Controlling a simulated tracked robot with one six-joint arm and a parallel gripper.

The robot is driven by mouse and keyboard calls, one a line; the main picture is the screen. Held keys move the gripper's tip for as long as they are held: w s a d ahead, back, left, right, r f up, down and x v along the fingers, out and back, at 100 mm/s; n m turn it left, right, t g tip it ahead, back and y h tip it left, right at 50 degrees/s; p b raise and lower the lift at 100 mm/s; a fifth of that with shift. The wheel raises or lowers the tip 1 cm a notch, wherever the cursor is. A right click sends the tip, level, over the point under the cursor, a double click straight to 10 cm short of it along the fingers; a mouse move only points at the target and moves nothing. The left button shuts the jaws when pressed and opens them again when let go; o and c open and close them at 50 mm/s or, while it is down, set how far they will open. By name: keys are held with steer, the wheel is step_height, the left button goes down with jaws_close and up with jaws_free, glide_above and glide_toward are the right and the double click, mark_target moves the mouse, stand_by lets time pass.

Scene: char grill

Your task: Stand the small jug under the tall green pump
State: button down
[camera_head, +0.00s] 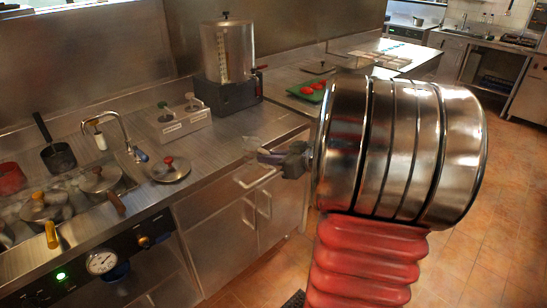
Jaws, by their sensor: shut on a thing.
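A steel box with two pumps stands on the counter by the back wall. The green-topped pump (163,108) is on its left, and a pale-topped pump (191,99) is on its right. My gripper (268,156) is in front of the counter edge, to the right of the pumps and apart from them. It is shut on a small, pale, see-through thing (252,143) that looks like the small jug. The fingers partly hide it, and its tilt is hard to tell.
A tall steel urn (228,55) stands behind my gripper. A green tray (312,91) with red things lies to its right. A red-knobbed lid (171,169), a tap (126,130) and several lidded pots are at left.

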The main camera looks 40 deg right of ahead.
steer(key=shift+w+a+f, duration=0.35)
steer(key=shift+w+a, duration=0.15)
steer(key=shift+a, duration=0.1)
steer(key=w+a+f, duration=0.2)
steer(key=a+f, duration=0.1)
steer(key=a, duration=0.5)
steer(key=w+a+f+n+y, duration=0.1)
steer(key=w+a+f, duration=0.2)
steer(key=a, duration=0.5)
steer(key=w+a+f+n+y, duration=0.1)
steer(key=w+a+f, duration=0.2)
steer(key=a, duration=0.5)
steer(key=shift+f+g, duration=0.2)
steer(key=shift+g, duration=0.1)
steer(key=shift+s, duration=0.1)
